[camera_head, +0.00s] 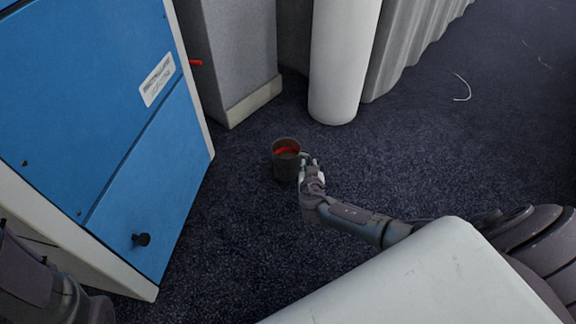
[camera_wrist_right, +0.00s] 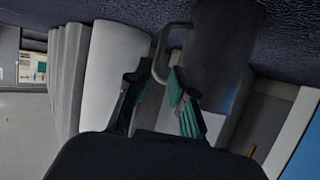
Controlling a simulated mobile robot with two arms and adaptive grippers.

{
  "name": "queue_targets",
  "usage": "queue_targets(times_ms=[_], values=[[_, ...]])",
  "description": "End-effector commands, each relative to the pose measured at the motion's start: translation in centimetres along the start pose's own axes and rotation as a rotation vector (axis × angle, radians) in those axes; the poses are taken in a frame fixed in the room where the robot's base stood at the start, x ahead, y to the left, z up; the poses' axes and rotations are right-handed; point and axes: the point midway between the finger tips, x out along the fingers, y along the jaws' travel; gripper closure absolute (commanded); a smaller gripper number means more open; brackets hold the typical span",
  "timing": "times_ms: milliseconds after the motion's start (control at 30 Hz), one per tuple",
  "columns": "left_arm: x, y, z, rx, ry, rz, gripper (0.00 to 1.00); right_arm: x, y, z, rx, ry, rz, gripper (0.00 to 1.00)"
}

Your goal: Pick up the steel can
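The steel can (camera_head: 286,162) is a dark grey, mug-like can with a side handle and red inside, near the middle of the head view. It appears upright over the dark carpet; I cannot tell whether it touches the floor. My right gripper (camera_head: 309,166) is at its right side, by the handle. In the right wrist view the can (camera_wrist_right: 226,45) shows upside down, and the fingers of my right gripper (camera_wrist_right: 155,85) are apart, with the handle between their tips. One teal pad overlaps the can's wall. My left gripper is not visible.
A blue-fronted cabinet (camera_head: 120,110) with a black knob stands at the left. A grey box (camera_head: 232,55), a white cylinder (camera_head: 342,60) and a pleated grey cloth (camera_head: 405,45) stand behind the can. Open carpet (camera_head: 470,130) lies to the right.

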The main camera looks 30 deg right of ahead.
Motion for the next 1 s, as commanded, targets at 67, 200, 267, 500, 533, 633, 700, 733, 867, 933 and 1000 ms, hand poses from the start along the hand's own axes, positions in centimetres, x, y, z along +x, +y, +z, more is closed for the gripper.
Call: queue_targets(times_ms=[67, 200, 267, 500, 533, 633, 700, 733, 867, 933, 1000], values=[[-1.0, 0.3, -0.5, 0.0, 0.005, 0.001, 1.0, 1.2, 0.1, 0.5, -0.002, 0.003, 0.0, 0.77], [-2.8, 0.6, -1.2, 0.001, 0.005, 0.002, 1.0, 3.3, 0.4, 1.1, -0.001, 0.003, 0.002, 0.77], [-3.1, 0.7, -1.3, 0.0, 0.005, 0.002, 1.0, 4.1, 0.3, 0.9, -0.001, 0.003, 0.001, 0.77], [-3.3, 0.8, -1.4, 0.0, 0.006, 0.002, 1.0, 4.9, 0.3, 0.6, 0.0, 0.0, 0.0, 0.77], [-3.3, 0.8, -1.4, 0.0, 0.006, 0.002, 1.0, 4.9, 0.3, 0.6, 0.0, 0.0, 0.0, 0.77], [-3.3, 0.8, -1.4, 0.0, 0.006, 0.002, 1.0, 4.9, 0.3, 0.6, 0.0, 0.0, 0.0, 0.79], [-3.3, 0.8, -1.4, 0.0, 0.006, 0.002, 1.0, 4.9, 0.3, 0.6, 0.0, 0.0, 0.0, 0.91], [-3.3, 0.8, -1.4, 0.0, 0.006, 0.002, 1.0, 4.9, 0.3, 0.6, 0.0, 0.0, 0.0, 0.95], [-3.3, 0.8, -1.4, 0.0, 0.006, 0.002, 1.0, 4.8, 0.3, 0.6, 0.0, 0.0, 0.0, 1.0], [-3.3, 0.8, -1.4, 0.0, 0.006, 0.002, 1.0, 4.8, 0.3, 0.6, 0.0, 0.0, 0.0, 1.0], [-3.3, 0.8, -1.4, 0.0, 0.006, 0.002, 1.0, 4.8, 0.3, 0.6, 0.0, 0.0, 0.0, 1.0]])
